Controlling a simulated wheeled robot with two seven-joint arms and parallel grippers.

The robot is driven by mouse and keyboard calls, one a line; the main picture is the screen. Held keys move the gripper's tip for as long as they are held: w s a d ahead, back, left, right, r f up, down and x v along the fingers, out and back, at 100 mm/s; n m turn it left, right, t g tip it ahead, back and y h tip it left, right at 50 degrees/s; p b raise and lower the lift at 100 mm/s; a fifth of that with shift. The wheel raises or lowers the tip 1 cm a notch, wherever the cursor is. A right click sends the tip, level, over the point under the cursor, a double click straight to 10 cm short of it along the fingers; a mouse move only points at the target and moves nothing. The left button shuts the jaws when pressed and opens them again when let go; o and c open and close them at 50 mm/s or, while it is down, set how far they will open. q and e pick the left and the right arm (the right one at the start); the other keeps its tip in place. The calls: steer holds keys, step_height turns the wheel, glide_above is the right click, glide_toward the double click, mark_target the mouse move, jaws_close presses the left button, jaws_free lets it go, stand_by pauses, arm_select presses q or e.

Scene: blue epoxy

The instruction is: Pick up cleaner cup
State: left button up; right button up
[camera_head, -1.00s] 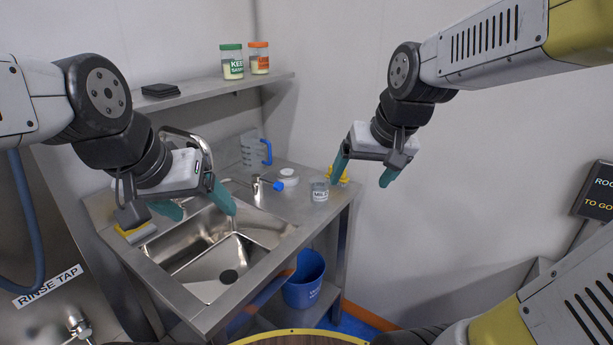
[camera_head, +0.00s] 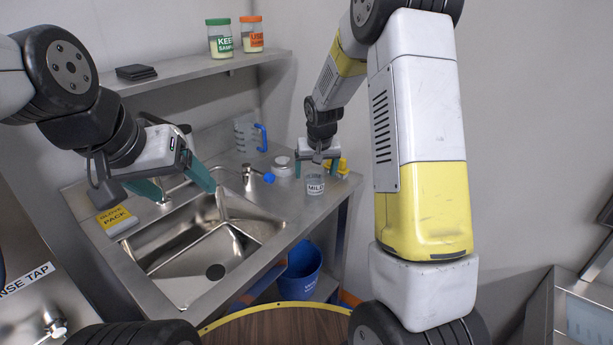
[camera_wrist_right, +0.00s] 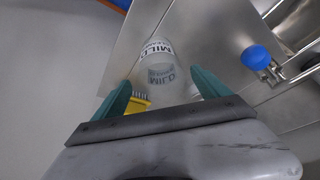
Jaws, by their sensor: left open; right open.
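The cleaner cup (camera_head: 315,187) is a small clear cup with a white label reading MILD. It stands on the steel counter to the right of the sink. It also shows in the right wrist view (camera_wrist_right: 160,52), ahead of and between the fingertips. My right gripper (camera_head: 317,166) is open, with its teal fingers pointing down just above and behind the cup. I cannot tell whether they touch it. My left gripper (camera_head: 183,186) is open and empty above the left part of the sink.
The steel sink (camera_head: 205,250) lies left of the cup. A tap with a blue knob (camera_head: 269,178), a white-lidded jar (camera_head: 282,166), a yellow brush (camera_head: 343,168) and a measuring jug (camera_head: 246,137) stand near. A shelf (camera_head: 190,75) holds jars above. A blue bucket (camera_head: 300,272) sits below.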

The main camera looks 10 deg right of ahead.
steer(key=x, duration=0.5)
steer(key=shift+a+f, duration=0.1)
steer(key=shift+f, duration=0.1)
steer(key=shift+c, duration=0.5)
steer(key=c, duration=1.3)
steer(key=shift+r, duration=0.1)
